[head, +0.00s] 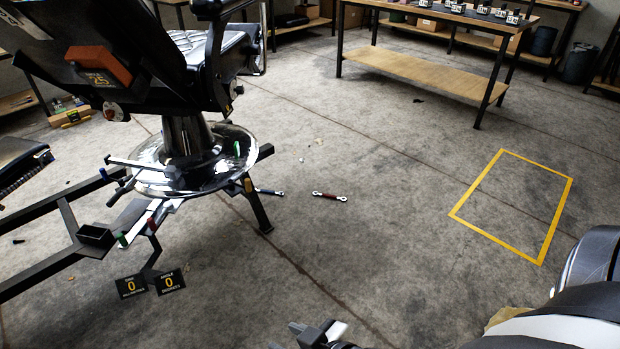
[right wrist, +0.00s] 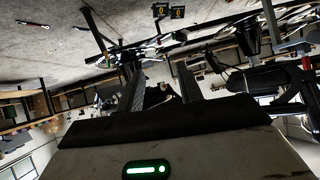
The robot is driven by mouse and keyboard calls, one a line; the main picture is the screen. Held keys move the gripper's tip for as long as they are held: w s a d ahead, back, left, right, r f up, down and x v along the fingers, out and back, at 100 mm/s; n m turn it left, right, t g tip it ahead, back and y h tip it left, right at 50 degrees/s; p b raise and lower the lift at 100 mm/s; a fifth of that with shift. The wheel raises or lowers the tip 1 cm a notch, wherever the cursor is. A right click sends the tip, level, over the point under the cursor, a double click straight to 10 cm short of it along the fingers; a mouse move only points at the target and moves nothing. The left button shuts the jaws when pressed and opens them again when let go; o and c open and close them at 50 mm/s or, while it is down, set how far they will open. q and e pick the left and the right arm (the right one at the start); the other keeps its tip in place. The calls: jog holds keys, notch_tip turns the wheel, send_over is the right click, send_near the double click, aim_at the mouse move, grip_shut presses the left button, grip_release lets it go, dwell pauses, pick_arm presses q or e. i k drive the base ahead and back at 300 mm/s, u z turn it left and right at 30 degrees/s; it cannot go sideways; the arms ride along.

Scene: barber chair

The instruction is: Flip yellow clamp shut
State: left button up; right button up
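The yellow clamp (head: 247,184) shows as a small yellow handle on the dark frame beside the barber chair's round chrome base (head: 185,165), on its right side. It looks roughly upright, but it is too small to tell whether it is open or shut. My right gripper (head: 318,334) is at the bottom of the head view, well in front of the clamp and apart from it. In the right wrist view its two fingers (right wrist: 161,92) stand apart with nothing between them. My left gripper is not in view.
Green (head: 122,240) and red (head: 153,226) handles sit on the same frame. Two signs reading 0 (head: 150,284) stand in front. A red turnbuckle (head: 329,196) lies on the floor. A workbench (head: 430,72) stands behind.

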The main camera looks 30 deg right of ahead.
aim_at(230, 183)
jog(key=z, duration=0.65)
jog(key=i, duration=0.5)
jog(key=z, duration=1.8)
jog(key=i, duration=2.35)
jog(key=u, duration=2.4)
jog(key=i, duration=0.5)
jog(key=z, duration=0.05)
